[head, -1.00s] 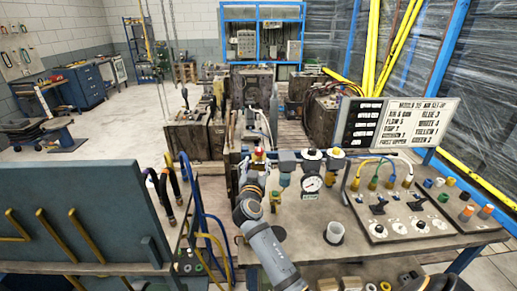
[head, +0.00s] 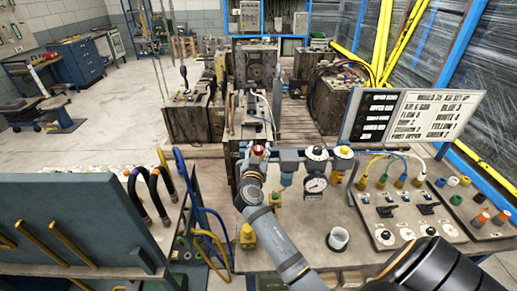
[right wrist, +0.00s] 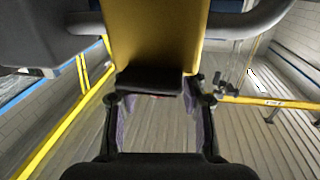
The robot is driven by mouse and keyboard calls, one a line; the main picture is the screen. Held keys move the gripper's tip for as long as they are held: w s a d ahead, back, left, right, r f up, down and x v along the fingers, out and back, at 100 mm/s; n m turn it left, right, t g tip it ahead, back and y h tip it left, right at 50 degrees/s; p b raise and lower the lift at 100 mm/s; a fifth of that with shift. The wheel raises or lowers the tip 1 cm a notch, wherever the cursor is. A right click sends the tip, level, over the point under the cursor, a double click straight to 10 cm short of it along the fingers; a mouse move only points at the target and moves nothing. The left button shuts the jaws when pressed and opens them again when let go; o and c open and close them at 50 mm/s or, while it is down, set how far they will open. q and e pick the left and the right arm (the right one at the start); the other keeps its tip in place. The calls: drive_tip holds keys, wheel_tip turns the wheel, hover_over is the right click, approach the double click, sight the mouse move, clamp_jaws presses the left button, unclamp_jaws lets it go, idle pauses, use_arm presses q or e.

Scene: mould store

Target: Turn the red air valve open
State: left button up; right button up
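The red air valve (head: 258,150) shows as a small red knob at the left end of the grey pipe run on the bench. My right gripper (head: 250,164) is right at it, at the end of the grey arm from below, and hides its lower part. In the right wrist view, the two fingers of my right gripper (right wrist: 156,112) stand well apart, with floor visible between them. A black part and a speck of red lie by the fingertips, below a large yellow part (right wrist: 152,35). Whether the fingers touch the valve cannot be told. My left gripper is out of view.
A hose panel (head: 410,215) and sign (head: 435,115) stand right. A blue-grey board (head: 70,225) and hoses are left.

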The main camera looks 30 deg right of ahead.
clamp_jaws()
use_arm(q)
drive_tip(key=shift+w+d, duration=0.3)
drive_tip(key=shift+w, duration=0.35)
use_arm(e)
drive_tip(key=shift+n+t+y, duration=0.3)
drive_tip(key=shift+y, duration=0.1)
drive_tip(key=n+t+y, duration=0.1)
drive_tip(key=n+y, duration=0.1)
drive_tip(key=n+t+y, duration=0.1)
drive_tip(key=y, duration=0.2)
drive_tip(key=shift+n+t+b, duration=0.3)
drive_tip(key=shift+n+b, duration=0.1)
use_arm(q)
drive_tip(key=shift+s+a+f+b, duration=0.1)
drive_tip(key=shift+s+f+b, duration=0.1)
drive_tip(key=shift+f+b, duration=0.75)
use_arm(e)
drive_tip(key=shift+n+t+y, duration=0.25)
drive_tip(key=shift+n+y, duration=0.8)
drive_tip(key=shift+y, duration=0.65)
drive_tip(key=shift+n+t+y, duration=0.25)
drive_tip(key=shift+n+y, duration=0.8)
drive_tip(key=shift+y, duration=0.65)
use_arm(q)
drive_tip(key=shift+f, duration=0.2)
use_arm(e)
drive_tip(key=shift+y, duration=0.3)
